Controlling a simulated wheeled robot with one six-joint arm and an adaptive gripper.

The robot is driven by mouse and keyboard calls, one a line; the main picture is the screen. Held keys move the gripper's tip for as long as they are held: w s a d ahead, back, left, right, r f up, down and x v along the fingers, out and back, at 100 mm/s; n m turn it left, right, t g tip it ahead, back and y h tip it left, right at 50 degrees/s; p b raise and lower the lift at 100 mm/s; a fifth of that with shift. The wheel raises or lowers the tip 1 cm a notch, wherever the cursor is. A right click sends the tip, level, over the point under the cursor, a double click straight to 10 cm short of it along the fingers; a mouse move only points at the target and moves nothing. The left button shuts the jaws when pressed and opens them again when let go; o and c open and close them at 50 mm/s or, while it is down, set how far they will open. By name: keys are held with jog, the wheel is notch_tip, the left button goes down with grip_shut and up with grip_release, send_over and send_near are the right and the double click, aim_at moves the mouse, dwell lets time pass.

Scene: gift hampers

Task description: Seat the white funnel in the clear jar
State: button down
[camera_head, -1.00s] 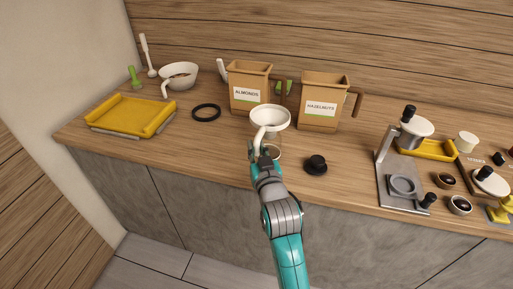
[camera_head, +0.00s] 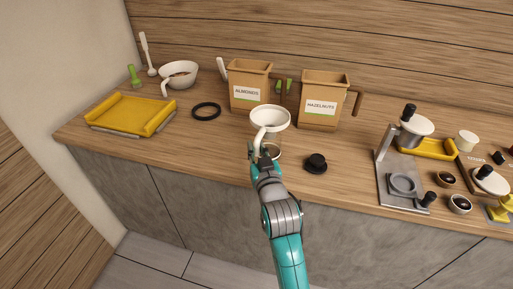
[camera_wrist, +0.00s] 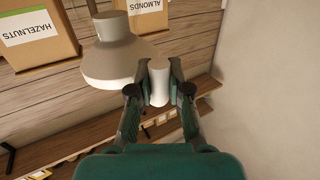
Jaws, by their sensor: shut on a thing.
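The white funnel (camera_head: 270,116) is upright in the head view, its wide mouth facing up, near the counter's front edge. My gripper (camera_head: 258,149) is shut on the funnel's handle. In the wrist view the handle (camera_wrist: 158,84) sits between my two fingers (camera_wrist: 159,76), with the funnel's cone and spout (camera_wrist: 114,58) to the left. The clear jar (camera_head: 273,152) is hard to see: a thin ring shows under the funnel, just right of my gripper. The funnel and my gripper hide most of it. I cannot tell whether the spout is inside the jar.
The almonds (camera_head: 247,86) and hazelnuts (camera_head: 320,103) boxes stand behind the funnel. A black lid-like piece (camera_head: 316,163) is close on the right. A black ring (camera_head: 206,112) and yellow tray (camera_head: 128,116) are to the left. Counter between tray and jar is mostly clear.

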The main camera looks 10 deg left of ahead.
dwell(0.3)
jog(key=c, duration=1)
grip_release()
jog(key=v, duration=1.2)
jog(key=s+d+f+m+h, duration=0.3)
jog(key=s+d+f+h, duration=0.2)
jog(key=s+d+f, duration=1.2)
jog(key=shift+s+d+r+m+g+h, duration=0.35)
jog(key=shift+s+d, duration=1.2)
jog(key=shift+s, duration=2.35)
jog(key=shift+s+d+r+m+g+h, duration=0.1)
jog(key=shift+s+d+r+m+h, duration=0.5)
jog(key=shift+s+d, duration=2.15)
jog(key=shift+s+d+r+m+g+h, duration=0.25)
jog(key=shift+s+r+h, duration=0.4)
jog(key=shift+s, duration=4.45)
